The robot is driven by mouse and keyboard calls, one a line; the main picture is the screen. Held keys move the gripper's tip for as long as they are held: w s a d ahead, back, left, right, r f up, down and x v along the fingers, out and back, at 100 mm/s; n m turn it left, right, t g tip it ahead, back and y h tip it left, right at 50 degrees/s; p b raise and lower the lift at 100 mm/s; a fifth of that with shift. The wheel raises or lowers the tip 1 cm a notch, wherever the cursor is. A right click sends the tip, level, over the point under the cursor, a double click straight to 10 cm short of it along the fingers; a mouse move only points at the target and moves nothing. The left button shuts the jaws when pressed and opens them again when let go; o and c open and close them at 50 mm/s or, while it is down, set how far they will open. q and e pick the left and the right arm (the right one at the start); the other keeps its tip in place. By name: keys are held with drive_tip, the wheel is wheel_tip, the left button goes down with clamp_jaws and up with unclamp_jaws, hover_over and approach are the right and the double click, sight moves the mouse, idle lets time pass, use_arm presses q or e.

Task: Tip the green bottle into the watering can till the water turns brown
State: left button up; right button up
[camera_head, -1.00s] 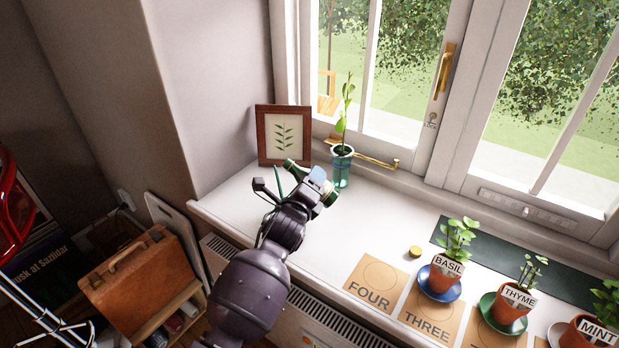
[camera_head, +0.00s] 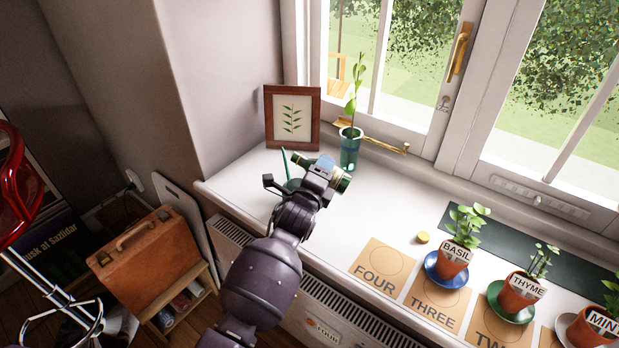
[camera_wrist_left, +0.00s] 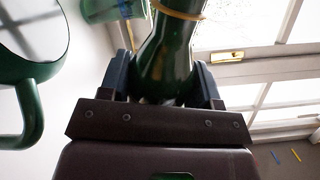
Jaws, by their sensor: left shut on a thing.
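My left gripper (camera_head: 320,172) is shut on the green bottle (camera_head: 341,184), above the left end of the windowsill. The bottle lies tilted across the jaws in the head view. In the left wrist view its dark green glass (camera_wrist_left: 165,60) sits between both fingers, with a gold ring around it. The green watering can stands beside and partly behind my gripper; its thin spout (camera_head: 284,163) shows, and most of its body is hidden. The left wrist view shows its green rim and handle (camera_wrist_left: 36,118) left of the gripper, with a pale, reflective surface inside. My right gripper is not in view.
A glass vase with a seedling (camera_head: 350,150) and a framed leaf picture (camera_head: 292,118) stand close behind the gripper. Potted basil (camera_head: 454,262), thyme (camera_head: 517,295) and mint (camera_head: 592,327) stand at right. A small yellow cap (camera_head: 422,238) lies on open sill.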

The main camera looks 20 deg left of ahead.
use_arm(q)
drive_tip(key=shift+r, duration=0.1)
drive_tip(key=shift+r+n, duration=0.2)
drive_tip(key=shift+n, duration=0.2)
drive_tip(key=shift+d+r+n+p, duration=0.1)
drive_tip(key=shift+r+n+p, duration=0.05)
drive_tip(key=shift+n+p, duration=0.35)
drive_tip(key=shift+n, duration=0.4)
